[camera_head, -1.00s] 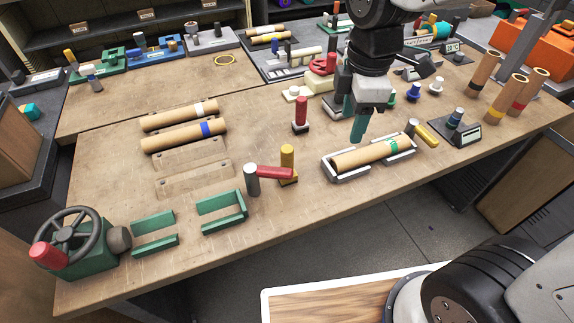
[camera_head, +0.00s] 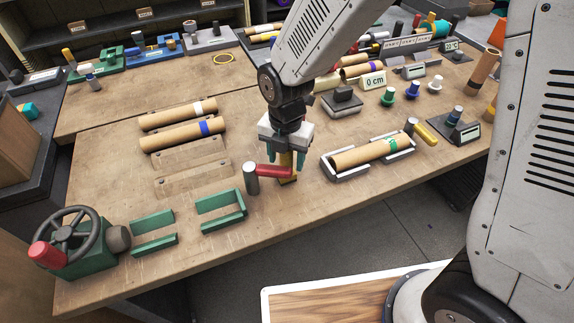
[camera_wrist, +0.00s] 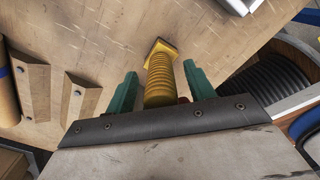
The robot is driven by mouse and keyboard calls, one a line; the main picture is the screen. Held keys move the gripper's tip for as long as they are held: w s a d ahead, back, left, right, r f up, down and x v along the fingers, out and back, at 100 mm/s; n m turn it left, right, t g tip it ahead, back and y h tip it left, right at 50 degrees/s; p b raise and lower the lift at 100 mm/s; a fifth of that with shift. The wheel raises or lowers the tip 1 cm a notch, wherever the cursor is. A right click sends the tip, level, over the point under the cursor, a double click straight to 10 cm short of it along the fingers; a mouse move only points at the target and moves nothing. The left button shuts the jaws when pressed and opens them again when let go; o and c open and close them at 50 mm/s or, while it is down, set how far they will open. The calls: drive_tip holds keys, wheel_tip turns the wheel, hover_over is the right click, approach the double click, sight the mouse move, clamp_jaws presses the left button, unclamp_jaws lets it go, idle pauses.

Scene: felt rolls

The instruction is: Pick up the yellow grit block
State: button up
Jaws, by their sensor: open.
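The yellow grit block (camera_head: 287,180) stands upright on the wooden workbench, mostly hidden by my gripper in the head view. In the wrist view the yellow grit block (camera_wrist: 160,88) shows a ribbed round grip above a flat yellow base. My gripper (camera_head: 286,158) points down over it with its green fingers apart. In the wrist view one finger of my gripper (camera_wrist: 160,80) is on each side of the ribbed grip, with visible gaps. I cannot tell any contact.
A red-handled tool with a grey cylinder (camera_head: 251,178) lies close to the block's left. A cardboard roll (camera_head: 370,151) rests in a grey cradle to the right. Green brackets (camera_head: 222,207) stand front left. Two rolls (camera_head: 183,135) lie behind left.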

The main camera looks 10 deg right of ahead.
drive_tip(key=shift+f, duration=0.75)
drive_tip(key=c, duration=1.2)
drive_tip(key=shift+o, duration=0.2)
drive_tip(key=shift+r, duration=0.2)
wheel_tip(320, 180, up, 18)
drive_tip(key=shift+d+f, duration=0.1)
drive_tip(key=shift+f, duration=0.05)
